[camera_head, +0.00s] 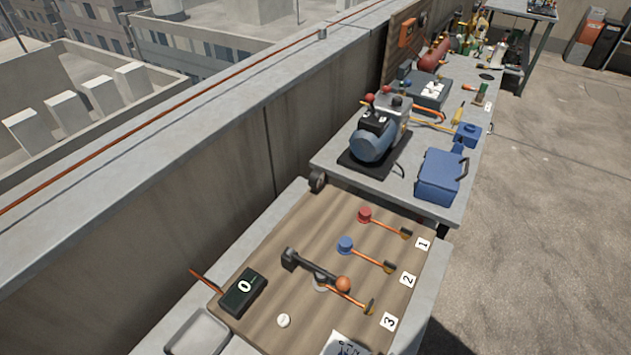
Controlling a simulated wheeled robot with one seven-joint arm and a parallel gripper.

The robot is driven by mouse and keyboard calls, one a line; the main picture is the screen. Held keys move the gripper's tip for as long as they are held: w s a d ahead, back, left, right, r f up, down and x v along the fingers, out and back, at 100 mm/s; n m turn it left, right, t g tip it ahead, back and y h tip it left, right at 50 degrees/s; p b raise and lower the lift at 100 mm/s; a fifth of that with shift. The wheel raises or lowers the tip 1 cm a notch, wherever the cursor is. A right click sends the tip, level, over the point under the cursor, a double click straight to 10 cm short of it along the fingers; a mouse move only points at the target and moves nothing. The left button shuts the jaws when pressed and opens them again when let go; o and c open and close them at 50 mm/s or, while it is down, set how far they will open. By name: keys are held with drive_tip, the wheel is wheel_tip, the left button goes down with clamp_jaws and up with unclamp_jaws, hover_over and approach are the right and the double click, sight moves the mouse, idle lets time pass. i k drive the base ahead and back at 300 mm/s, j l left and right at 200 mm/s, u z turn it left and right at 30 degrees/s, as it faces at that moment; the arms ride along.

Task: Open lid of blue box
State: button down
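A blue box (440,178) sits near the right front corner of the grey table. My gripper is not in view.
A blue-grey pump (377,138) on a black base stands left of the box. The nearer wooden board (308,225) carries red and blue knobs, levers, number tags and a black display. More tools crowd the table's far end. A parapet wall runs along the left; open floor (560,200) lies right.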

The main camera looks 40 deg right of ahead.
sight(442, 168)
drive_tip(key=k, duration=0.1)
drive_tip(key=z, duration=0.45)
drive_tip(key=i+z, duration=0.1)
drive_tip(key=z, duration=0.8)
